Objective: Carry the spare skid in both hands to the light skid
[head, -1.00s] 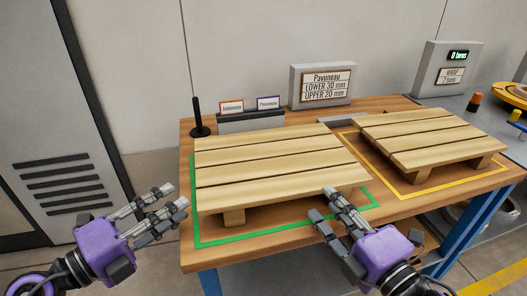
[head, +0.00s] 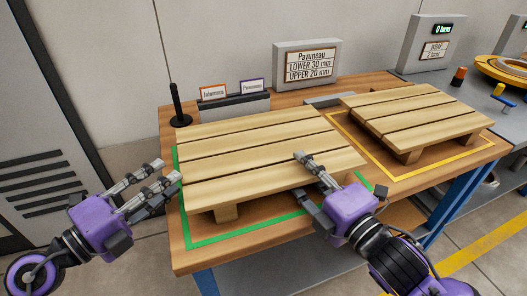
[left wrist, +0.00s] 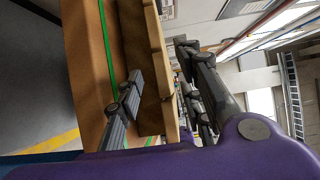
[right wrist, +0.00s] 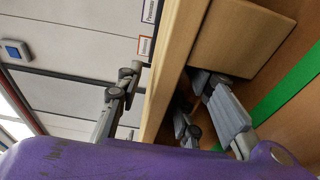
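A slatted wooden skid (head: 255,150) lies inside a green outline on the left of the wooden table; a second skid (head: 415,120) lies inside a yellow outline to its right. No skid carries a name that I can read as spare or light. My left gripper (head: 168,176) is open just beside the left skid's left edge; the skid's edge (left wrist: 158,60) shows between its fingers in the left wrist view. My right gripper (head: 308,178) is open around that skid's front edge, one finger above the deck and one below. A board (right wrist: 172,75) shows between its fingers in the right wrist view.
Behind the skids stand a black post (head: 177,105), a label holder (head: 235,108) and a sign reading LOWER 30 mm, UPPER 20 mm (head: 311,60).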

